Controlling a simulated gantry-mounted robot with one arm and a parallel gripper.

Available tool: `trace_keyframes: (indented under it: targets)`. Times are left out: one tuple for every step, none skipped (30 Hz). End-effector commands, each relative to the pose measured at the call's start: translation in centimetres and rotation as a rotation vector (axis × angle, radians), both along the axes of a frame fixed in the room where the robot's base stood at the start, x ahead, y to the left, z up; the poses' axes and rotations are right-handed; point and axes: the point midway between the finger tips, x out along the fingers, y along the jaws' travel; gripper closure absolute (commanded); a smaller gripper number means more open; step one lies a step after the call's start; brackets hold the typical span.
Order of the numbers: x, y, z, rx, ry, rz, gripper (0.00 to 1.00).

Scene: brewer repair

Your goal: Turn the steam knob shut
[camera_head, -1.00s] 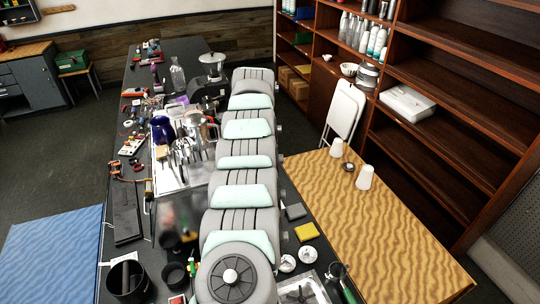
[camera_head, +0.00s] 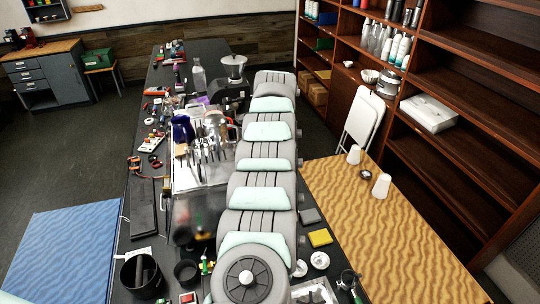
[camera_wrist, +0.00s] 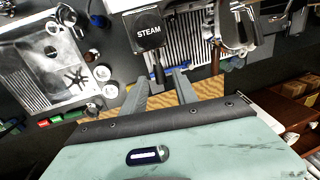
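In the wrist view, a dark square plate reading "STEAM" (camera_wrist: 149,31) sits at the top centre. A black lever-like steam knob (camera_wrist: 158,70) hangs just below it. My gripper (camera_wrist: 160,79) is open, with one grey finger on each side of the knob's lower end. I cannot tell whether either finger touches it. In the head view, my arm runs down the middle and hides my gripper and the knob.
A ribbed metal grille and dark handles (camera_wrist: 234,30) are close to the right of the knob. A metal tray (camera_wrist: 38,65) lies left. In the head view, a blue kettle (camera_head: 182,130) and a steel pitcher (camera_head: 215,127) crowd the bench left of my arm.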

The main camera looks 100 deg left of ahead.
Motion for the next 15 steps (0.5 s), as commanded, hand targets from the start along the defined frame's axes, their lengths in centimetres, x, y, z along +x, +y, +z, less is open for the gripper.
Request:
trace_keyframes:
  targets:
    - [0.0, 0.0, 0.0, 0.000, 0.000, 0.000, 0.65]
    - [0.0, 0.0, 0.0, 0.000, 0.000, 0.000, 0.65]
    - [0.0, 0.0, 0.0, 0.000, 0.000, 0.000, 0.65]
    - [0.0, 0.0, 0.1, 0.000, 0.000, 0.000, 0.65]
    - [0.0, 0.0, 0.1, 0.000, 0.000, 0.000, 0.65]
    - [0.0, 0.0, 0.3, 0.000, 0.000, 0.000, 0.65]
    - [0.1, -0.1, 0.5, 0.001, 0.000, 0.000, 0.65]
    - [0.1, -0.1, 0.7, 0.001, 0.000, 0.000, 0.65]
    - [0.2, -0.1, 1.0, 0.001, 0.000, 0.000, 0.65]
    - [0.2, -0.2, 1.3, 0.002, 0.000, 0.000, 0.65]
    - [0.2, -0.2, 1.7, 0.003, 0.000, 0.000, 0.65]
    - [0.3, -0.3, 2.3, 0.004, 0.000, 0.000, 0.65]
    - [0.3, -0.4, 2.9, 0.006, -0.001, 0.000, 0.65]
    - [0.3, -0.5, 3.5, 0.006, -0.001, 0.000, 0.65]
    - [0.4, -0.6, 4.3, 0.005, -0.002, 0.000, 0.65]
